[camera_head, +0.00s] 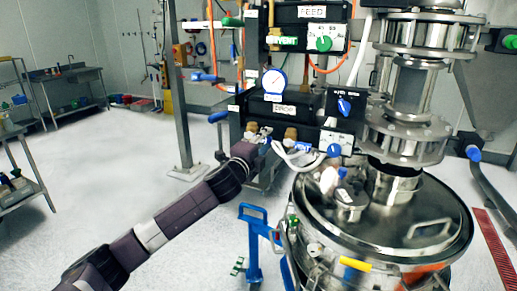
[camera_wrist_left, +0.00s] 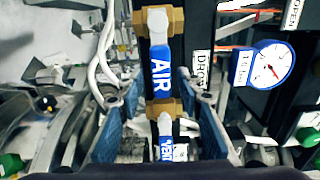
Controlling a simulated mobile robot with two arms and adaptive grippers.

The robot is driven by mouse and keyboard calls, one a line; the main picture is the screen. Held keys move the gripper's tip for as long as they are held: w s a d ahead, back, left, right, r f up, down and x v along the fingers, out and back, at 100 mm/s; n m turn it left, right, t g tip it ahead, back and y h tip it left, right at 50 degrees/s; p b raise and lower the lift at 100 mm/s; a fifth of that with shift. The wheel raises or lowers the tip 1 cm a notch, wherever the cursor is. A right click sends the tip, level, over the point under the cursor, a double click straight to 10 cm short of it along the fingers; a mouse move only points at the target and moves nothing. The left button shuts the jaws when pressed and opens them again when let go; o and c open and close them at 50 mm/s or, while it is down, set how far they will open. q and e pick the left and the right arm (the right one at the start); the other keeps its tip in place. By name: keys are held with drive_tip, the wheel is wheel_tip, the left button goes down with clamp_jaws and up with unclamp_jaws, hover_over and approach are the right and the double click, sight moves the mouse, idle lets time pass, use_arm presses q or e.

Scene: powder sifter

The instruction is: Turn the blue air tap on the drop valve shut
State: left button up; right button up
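The blue air tap (camera_wrist_left: 161,72) shows in the left wrist view as a blue lever marked AIR on a brass body, its lever running along the line between my fingers. My left gripper (camera_wrist_left: 158,92) is open, with one blue-padded finger on each side of the lever and visible gaps to it. In the head view my left gripper (camera_head: 262,141) is at the brass fittings below the black drop valve box (camera_head: 284,109), and it hides most of the tap there. My right gripper is not in view.
A second blue-labelled tap (camera_wrist_left: 167,149) on brass sits just below the air tap, between the fingers. A gauge (camera_wrist_left: 266,65) and white hoses (camera_wrist_left: 101,55) flank the taps. The steel sifter lid (camera_head: 380,225) is at the lower right. Open floor (camera_head: 90,180) lies left.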

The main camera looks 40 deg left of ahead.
use_arm(q)
drive_tip(key=v, duration=1.1)
drive_tip(key=shift+s, duration=0.25)
drive_tip(key=shift+d, duration=0.15)
